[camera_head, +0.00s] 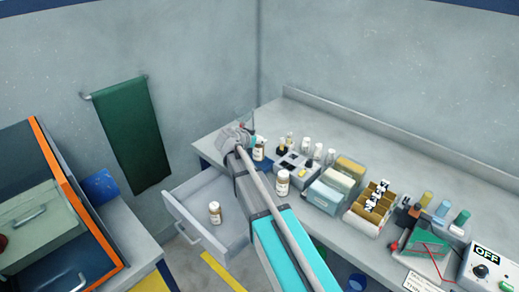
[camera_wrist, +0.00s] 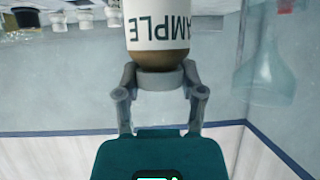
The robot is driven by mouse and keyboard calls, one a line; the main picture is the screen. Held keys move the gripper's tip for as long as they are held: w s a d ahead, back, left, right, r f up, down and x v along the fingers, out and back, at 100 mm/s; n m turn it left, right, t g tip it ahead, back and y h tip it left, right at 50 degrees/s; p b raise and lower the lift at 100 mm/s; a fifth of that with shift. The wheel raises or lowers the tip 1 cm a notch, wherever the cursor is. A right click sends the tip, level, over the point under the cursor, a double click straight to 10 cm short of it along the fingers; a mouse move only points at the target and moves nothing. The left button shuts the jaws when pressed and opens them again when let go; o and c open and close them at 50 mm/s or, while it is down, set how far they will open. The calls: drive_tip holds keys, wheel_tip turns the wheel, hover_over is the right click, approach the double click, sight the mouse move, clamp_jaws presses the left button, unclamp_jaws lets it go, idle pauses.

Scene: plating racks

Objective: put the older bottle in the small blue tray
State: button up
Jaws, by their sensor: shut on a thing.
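My gripper (camera_wrist: 160,85) is shut on the grey-white cap of a brown bottle (camera_wrist: 160,58). The bottle has a white label with SAMPLE lettering, upside down in the wrist view. I cannot make out this grip in the head view, where my wrist and arm cover the area. Similar brown bottles show in the head view: one (camera_head: 215,213) in the open drawer, one (camera_head: 282,184) on the bench beside my arm, and one (camera_head: 259,151) near my wrist. Their label dates are too small to read. A small blue tray-like thing (camera_head: 100,187) is at the left.
The open drawer (camera_head: 182,218) juts out below the bench (camera_head: 300,112). Along the bench stand a grey block (camera_head: 294,166), boxes (camera_head: 327,194), a divided carton (camera_head: 364,217) and a control box (camera_head: 482,271). An orange-edged cabinet (camera_head: 75,185) is at left. A green towel (camera_head: 133,135) hangs on the wall.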

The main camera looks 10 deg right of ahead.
sight(257, 146)
drive_tip(key=shift+w+f+b, duration=0.5)
drive_tip(key=shift+f+b, duration=0.15)
drive_tip(key=shift+b, duration=0.05)
drive_tip(key=shift+s+f+b, duration=0.1)
drive_tip(key=shift+f+b, duration=1.25)
drive_tip(key=shift+f, duration=0.15)
drive_tip(key=o, duration=1.2)
drive_tip(key=shift+c, duration=0.2)
drive_tip(key=shift+r, duration=0.2)
drive_tip(key=shift+s+a+r, duration=0.15)
drive_tip(key=shift+a, duration=0.05)
drive_tip(key=p+v, duration=0.6)
drive_tip(key=v, duration=0.5)
drive_tip(key=shift+s+a, duration=0.2)
